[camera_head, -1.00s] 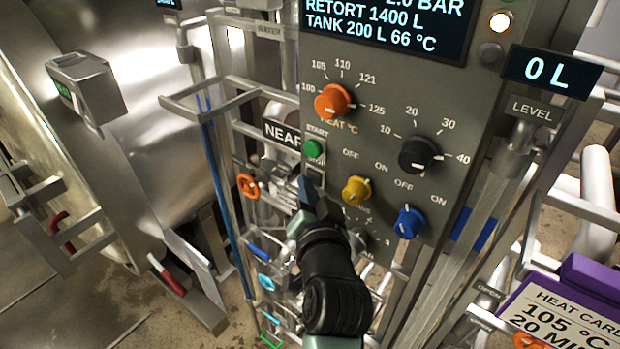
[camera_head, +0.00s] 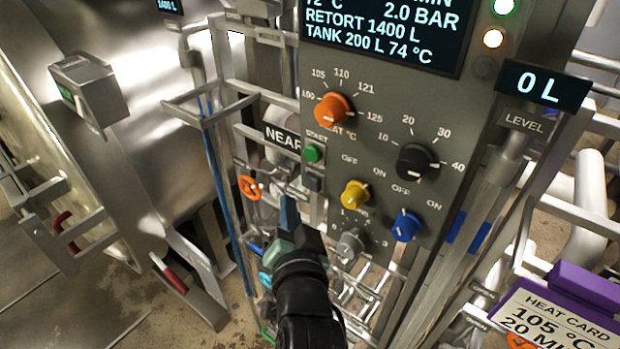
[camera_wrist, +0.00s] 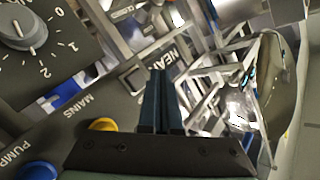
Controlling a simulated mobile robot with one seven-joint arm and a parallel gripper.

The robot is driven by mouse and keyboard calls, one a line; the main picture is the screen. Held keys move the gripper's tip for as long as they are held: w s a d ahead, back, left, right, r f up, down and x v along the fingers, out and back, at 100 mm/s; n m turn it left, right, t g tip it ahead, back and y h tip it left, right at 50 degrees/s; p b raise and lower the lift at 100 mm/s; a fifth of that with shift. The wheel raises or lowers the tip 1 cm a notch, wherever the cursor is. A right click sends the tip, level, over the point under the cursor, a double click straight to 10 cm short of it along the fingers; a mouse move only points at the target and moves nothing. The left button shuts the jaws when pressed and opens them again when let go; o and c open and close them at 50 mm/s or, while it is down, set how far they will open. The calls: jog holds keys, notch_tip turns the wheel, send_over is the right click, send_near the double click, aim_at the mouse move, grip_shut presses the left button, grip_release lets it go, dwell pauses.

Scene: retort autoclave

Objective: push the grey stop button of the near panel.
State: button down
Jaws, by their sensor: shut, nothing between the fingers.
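The near panel (camera_head: 378,148) stands in front of me, with a NEAR label (camera_head: 283,137) at its left edge. The grey stop button (camera_head: 313,184) is a small dark square below the green start button (camera_head: 313,153). My gripper (camera_head: 288,199) is shut and empty. Its blue fingertips appear left of and slightly below the stop button, with a visible gap in the picture. The depth between them is hard to judge. In the wrist view the shut fingers (camera_wrist: 160,100) point toward the NEAR label (camera_wrist: 173,57); I cannot surely pick out the stop button there.
Close by on the panel are a yellow knob (camera_head: 355,194), a blue knob (camera_head: 406,227), a grey knob (camera_head: 350,243) and an orange knob (camera_head: 333,110). An orange valve wheel (camera_head: 250,188) and metal rails lie left of the fingertips. A green lamp (camera_head: 505,6) is lit.

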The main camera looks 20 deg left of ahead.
jog(key=shift+s+a, duration=0.3)
jog(key=shift+s, duration=0.6)
